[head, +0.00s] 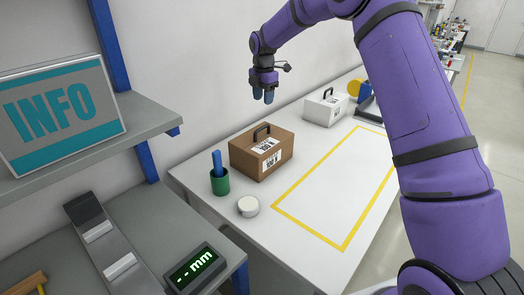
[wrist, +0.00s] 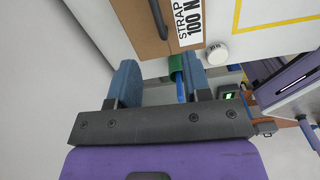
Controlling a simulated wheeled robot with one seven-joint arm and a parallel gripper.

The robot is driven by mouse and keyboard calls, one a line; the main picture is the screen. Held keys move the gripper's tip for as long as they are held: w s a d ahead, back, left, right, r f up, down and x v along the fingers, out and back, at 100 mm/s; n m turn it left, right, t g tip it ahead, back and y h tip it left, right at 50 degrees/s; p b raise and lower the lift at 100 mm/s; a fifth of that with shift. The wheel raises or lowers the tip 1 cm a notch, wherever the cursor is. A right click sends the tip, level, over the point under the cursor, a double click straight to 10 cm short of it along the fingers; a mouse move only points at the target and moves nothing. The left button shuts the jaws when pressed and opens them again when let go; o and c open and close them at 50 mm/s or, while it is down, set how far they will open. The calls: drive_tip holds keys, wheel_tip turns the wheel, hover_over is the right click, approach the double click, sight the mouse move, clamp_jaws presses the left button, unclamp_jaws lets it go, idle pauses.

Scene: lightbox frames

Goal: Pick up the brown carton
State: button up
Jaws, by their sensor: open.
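The brown carton (head: 258,155) stands upright on the white table in the head view. It has a dark handle on top and a white printed label. In the wrist view the carton (wrist: 137,18) shows at the top, partly cut off, with its handle and label visible. My gripper (head: 264,99) is open and empty, in the air above the table near the wall, over the carton's far side in the head picture. In the wrist view its blue fingers (wrist: 158,80) are spread, with the carton beyond them and apart from them.
A green cup (head: 220,182) with a blue stick and a round white lid-like piece (head: 248,206) stand close in front of the carton. A white carton (head: 325,107) stands behind it. A yellow-outlined area (head: 338,190) on the table is clear. A shelf holds an INFO sign (head: 62,110).

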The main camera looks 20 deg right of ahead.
sight(262, 128)
drive_tip(key=shift+n, duration=0.6)
drive_tip(key=f, duration=0.2)
drive_tip(key=w+f, duration=0.1)
drive_tip(key=f, duration=0.5)
drive_tip(key=shift+w+a, duration=0.1)
drive_tip(key=shift+w, duration=0.15)
drive_tip(key=f, duration=0.2)
drive_tip(key=s+f, duration=0.1)
drive_tip(key=f, duration=0.1)
drive_tip(key=shift+f, duration=0.8)
clamp_jaws()
drive_tip(key=shift+a+r, duration=0.1)
drive_tip(key=shift+r, duration=0.05)
